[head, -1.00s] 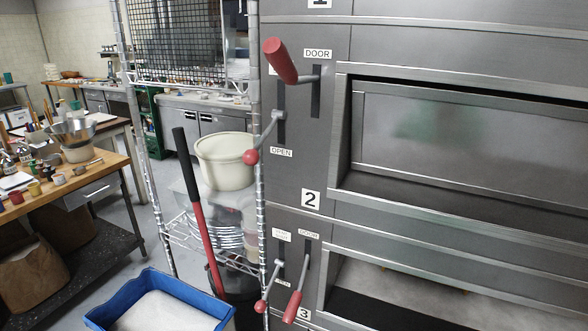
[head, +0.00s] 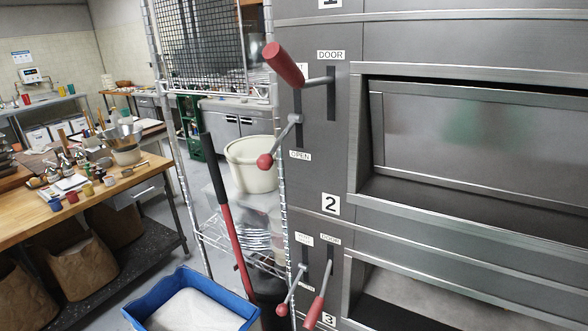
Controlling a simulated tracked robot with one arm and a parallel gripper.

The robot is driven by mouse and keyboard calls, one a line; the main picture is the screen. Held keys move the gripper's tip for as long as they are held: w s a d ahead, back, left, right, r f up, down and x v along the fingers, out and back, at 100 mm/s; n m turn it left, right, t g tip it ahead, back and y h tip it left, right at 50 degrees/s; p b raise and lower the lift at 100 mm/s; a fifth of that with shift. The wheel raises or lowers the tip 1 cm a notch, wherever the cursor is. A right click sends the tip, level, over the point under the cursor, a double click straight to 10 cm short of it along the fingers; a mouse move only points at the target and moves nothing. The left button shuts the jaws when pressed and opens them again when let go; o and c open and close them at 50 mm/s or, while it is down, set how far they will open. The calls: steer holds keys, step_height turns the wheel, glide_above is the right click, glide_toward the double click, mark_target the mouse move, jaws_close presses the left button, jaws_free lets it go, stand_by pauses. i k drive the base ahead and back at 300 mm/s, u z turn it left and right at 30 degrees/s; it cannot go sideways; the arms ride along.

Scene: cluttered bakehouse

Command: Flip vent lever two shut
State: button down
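Vent lever two (head: 265,161) is a grey rod with a red ball knob, on the oven panel above the "2" plate (head: 331,204). It slants down and left from its slot, with the knob left of the "OPEN" label (head: 300,156). The label at the top of its slot is mostly hidden behind the thick red door handle (head: 284,64). That door lever comes from the slot under the "DOOR" label (head: 331,55) and sticks out above the vent lever. My gripper is not in view.
Below are deck three's vent lever (head: 282,309) and door lever (head: 316,311). A wire rack (head: 178,140) with a white tub (head: 252,165) stands close left of the panel. A red-handled tool (head: 232,232) leans there. A blue bin (head: 160,291) sits below, near a cluttered wooden table (head: 120,188).

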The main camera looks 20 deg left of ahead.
mark_target(265, 162)
steer(key=i, duration=0.95)
steer(key=u, duration=0.05)
